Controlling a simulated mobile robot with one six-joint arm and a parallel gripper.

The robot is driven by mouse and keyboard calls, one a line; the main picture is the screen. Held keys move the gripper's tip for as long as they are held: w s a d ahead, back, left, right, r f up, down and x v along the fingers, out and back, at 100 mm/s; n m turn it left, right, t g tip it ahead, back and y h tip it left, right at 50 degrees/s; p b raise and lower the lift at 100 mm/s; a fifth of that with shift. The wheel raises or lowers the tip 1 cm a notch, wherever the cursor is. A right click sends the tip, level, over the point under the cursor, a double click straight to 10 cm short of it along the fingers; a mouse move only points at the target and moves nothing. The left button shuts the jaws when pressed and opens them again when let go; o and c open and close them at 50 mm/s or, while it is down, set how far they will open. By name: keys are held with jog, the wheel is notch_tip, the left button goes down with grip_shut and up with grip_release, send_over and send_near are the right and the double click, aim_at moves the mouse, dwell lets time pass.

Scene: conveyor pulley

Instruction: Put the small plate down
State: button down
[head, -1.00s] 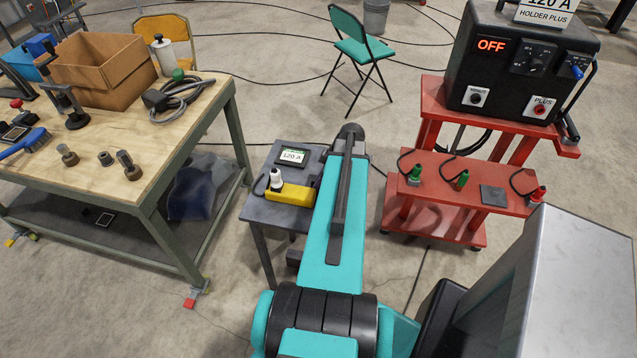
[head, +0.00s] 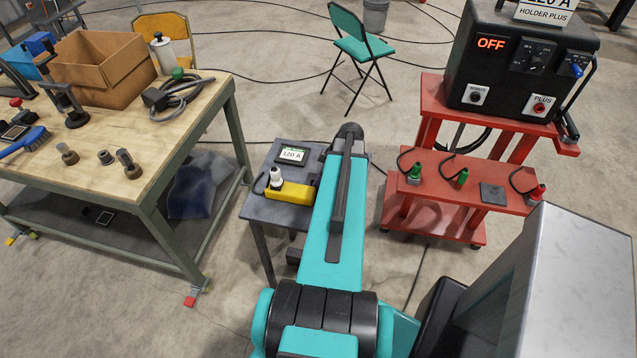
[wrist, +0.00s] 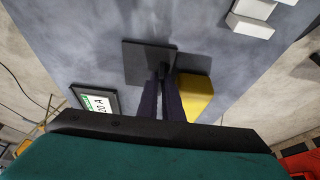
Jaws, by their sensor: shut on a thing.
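The small plate (wrist: 143,62) is a thin, dark grey square in the wrist view, over the blue-grey top of a small table (wrist: 82,45). My gripper (wrist: 162,80) is shut at the plate's near edge, on a dark stub there. I cannot tell whether the plate touches the table top. In the head view my arm hides the gripper and the plate. The small table (head: 262,212) stands left of my arm there.
A yellow block (wrist: 197,92) is just right of my fingers. A framed "120 A" sign (wrist: 97,103) stands to the left. White blocks (wrist: 252,16) are at upper right. A red cart (head: 430,190) and a wooden workbench (head: 120,140) flank the small table.

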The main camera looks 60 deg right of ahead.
jog(key=shift+r, duration=0.25)
jog(key=shift+r+b, duration=1.65)
jog(key=shift+r, duration=3.1)
jog(key=shift+s, duration=0.1)
